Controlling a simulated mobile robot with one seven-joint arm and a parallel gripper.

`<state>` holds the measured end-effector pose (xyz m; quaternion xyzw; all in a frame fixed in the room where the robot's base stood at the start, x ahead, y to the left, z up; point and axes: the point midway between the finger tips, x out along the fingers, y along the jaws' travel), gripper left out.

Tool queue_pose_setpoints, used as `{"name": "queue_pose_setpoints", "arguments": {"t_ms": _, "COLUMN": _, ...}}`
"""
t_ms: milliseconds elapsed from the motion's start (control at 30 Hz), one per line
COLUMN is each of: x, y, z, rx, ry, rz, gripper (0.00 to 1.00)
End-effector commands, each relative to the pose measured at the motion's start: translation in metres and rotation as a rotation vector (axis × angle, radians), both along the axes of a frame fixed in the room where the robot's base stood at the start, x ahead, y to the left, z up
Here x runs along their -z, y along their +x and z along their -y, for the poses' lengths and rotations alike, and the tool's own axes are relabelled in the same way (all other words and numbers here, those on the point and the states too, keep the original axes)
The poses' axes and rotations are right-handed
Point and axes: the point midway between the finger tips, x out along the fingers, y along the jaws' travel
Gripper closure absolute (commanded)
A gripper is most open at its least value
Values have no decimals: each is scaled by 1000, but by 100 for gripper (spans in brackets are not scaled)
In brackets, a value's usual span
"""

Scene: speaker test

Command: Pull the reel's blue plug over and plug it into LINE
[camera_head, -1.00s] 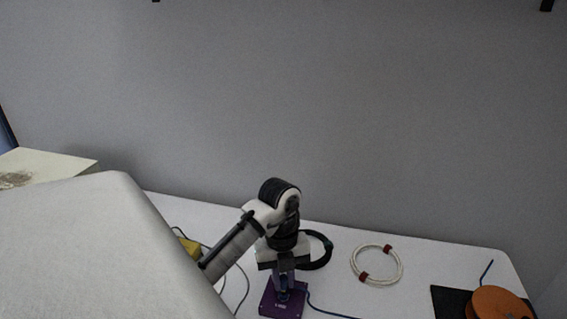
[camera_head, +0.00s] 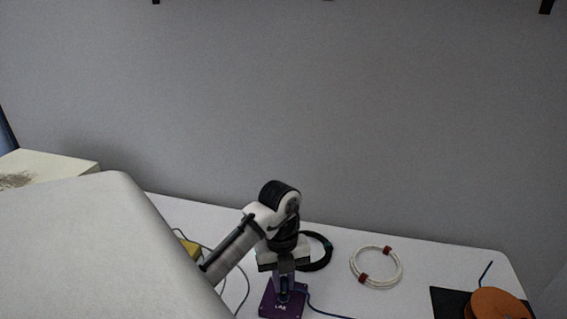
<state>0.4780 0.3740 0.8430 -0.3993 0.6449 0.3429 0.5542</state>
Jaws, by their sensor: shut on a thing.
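My gripper (camera_head: 283,282) points down over a small purple box (camera_head: 283,307) on the white table. It is shut on the blue plug, which is mostly hidden between the fingers at the box's top. A label on the box is too small to read surely. A blue cable (camera_head: 328,314) runs from the gripper to the right and leaves the bottom of the picture. The orange reel (camera_head: 498,304) lies at the right on a black mat (camera_head: 450,301), with a short blue cable end (camera_head: 486,271) sticking up behind it. Whether the plug is seated in a socket cannot be told.
A black cable coil (camera_head: 320,262) lies just behind my gripper. A white coil with red ties (camera_head: 376,267) lies to its right. A yellow object (camera_head: 190,249) with a dark cable is at the left, partly behind my arm. The table (camera_head: 440,262) is clear between white coil and mat.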

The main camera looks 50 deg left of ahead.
Motion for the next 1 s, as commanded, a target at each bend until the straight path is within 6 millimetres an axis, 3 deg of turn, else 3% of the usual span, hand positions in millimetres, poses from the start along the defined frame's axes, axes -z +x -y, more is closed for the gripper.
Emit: {"name": "queue_pose_setpoints", "arguments": {"t_ms": 1000, "x": 11, "y": 0, "z": 0, "rx": -1, "ry": 0, "rz": 0, "gripper": 100}}
